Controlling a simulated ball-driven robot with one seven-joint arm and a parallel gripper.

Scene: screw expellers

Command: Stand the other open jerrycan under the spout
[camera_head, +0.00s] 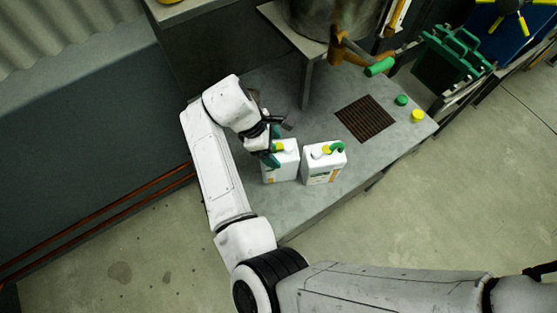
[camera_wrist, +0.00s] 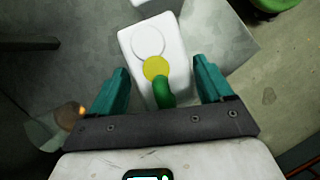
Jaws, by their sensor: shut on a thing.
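Two white jerrycans stand side by side on the grey bench, left of the grate. My gripper (camera_head: 272,146) is at the left jerrycan (camera_head: 282,172), with its teal fingers against it. The right jerrycan (camera_head: 323,170) stands close by, with a yellow disc and a green handle on top. The spout cannot be made out clearly.
A brown grate (camera_head: 366,118) is set in the bench (camera_head: 305,205). A green cap (camera_head: 401,100) and a yellow cap (camera_head: 417,116) lie right of it. A metal vessel (camera_head: 325,14) and a green-tipped orange part (camera_head: 380,66) stand above and behind. A green crate (camera_head: 455,58) is at the right.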

